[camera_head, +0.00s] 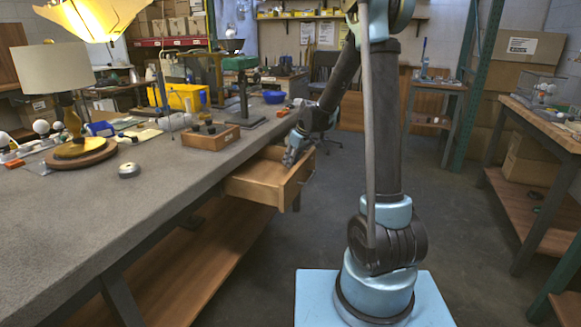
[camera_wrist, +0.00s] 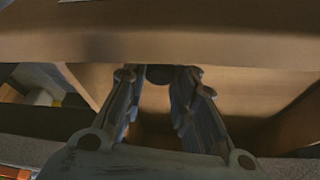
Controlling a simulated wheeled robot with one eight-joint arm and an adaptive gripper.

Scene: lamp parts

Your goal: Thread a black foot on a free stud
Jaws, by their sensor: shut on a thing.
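My gripper (camera_head: 290,157) is at the open wooden drawer (camera_head: 262,187) under the long bench, near the drawer's right end. In the wrist view, the fingers (camera_wrist: 158,84) are closed on a small dark round piece (camera_wrist: 160,74), partly hidden between the fingertips. I cannot tell whether it is a black foot. An open wooden box (camera_head: 211,137) on the bench holds several small black round pieces. A lamp with a pale shade (camera_head: 54,71) and a round wooden base (camera_head: 79,151) stands on the bench at left. No free stud can be made out.
A small round metal piece (camera_head: 129,170) lies on the bench before the lamp. The bench front is clear. Another workbench (camera_head: 546,125) is at right.

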